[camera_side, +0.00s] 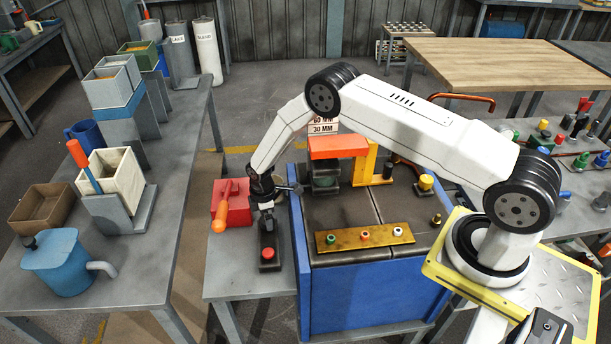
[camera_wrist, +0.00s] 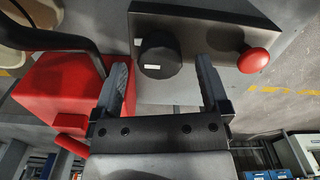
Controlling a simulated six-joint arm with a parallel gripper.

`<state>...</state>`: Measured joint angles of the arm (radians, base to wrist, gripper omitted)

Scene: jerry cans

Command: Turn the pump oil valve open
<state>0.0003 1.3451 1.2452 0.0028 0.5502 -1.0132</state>
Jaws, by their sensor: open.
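A black round knob (camera_wrist: 158,55) with a small white mark sits on a dark panel (camera_wrist: 200,22); I cannot tell from any label that it is the pump oil valve. My gripper (camera_wrist: 162,72) is open, its two fingers pointing at the panel with the knob in line with the gap between them. The knob appears apart from both fingers and beyond their tips. In the side view my gripper (camera_side: 265,205) is over the dark panel, hiding the knob. A red button (camera_wrist: 253,60) is on the same panel, and also shows in the side view (camera_side: 268,254).
A blue-sided workbench (camera_side: 365,300) with a brass button plate (camera_side: 340,240) is to the right.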

